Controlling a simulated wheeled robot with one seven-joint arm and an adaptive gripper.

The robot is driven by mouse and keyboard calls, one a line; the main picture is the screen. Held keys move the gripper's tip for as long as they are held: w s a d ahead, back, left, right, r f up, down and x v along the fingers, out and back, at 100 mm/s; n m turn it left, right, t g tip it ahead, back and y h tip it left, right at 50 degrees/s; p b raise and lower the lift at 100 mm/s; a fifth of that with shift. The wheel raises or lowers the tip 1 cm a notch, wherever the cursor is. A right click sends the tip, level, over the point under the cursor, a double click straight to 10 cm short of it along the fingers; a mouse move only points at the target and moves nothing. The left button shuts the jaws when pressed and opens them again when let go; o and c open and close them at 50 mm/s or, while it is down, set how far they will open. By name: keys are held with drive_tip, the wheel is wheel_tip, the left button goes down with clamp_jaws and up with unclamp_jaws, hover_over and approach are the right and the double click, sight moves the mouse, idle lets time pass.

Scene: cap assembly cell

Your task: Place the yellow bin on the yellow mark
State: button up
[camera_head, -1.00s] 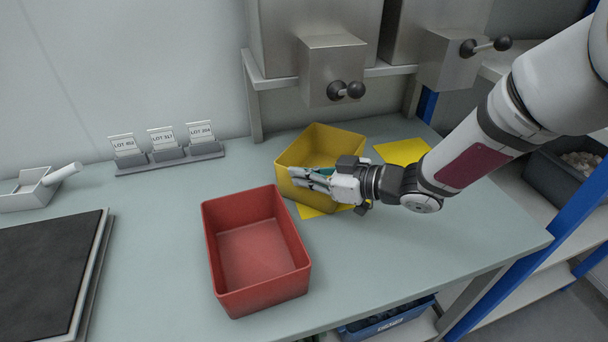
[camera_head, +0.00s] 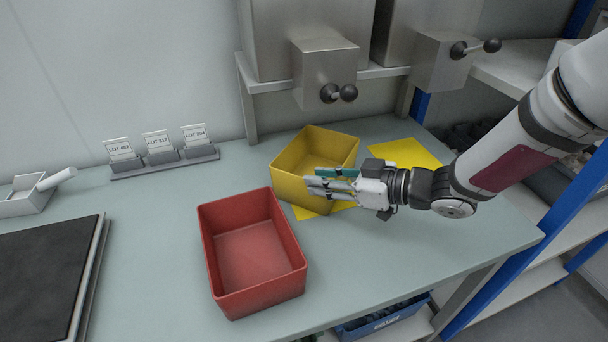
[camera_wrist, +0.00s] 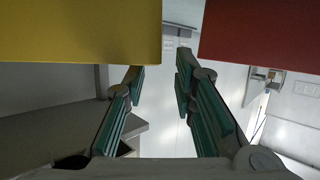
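The yellow bin (camera_head: 289,188) stands open side up on the bench, behind and to the right of the red bin. A yellow patch (camera_head: 326,210) shows at its front right foot, and another yellow mark (camera_head: 408,152) lies bare to its right. I cannot tell how much of the marking the bin hides. My gripper (camera_head: 312,182) is in front of the bin's right side, fingers pointing left and hiding part of its wall. In the wrist view the fingers (camera_wrist: 161,76) are apart with nothing between them; the yellow bin (camera_wrist: 75,30) is at upper left.
The red bin (camera_head: 252,255) stands close to the fingertips and shows at upper right in the wrist view. Metal dispensers with black knobs (camera_head: 338,93) overhang the bench's back. Lot-card holders (camera_head: 163,155) stand at the back left. The right front of the bench (camera_head: 430,250) is clear.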

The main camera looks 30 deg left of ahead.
drive_tip(key=v, duration=0.6)
drive_tip(key=shift+p, duration=0.35)
drive_tip(key=shift+d, duration=0.1)
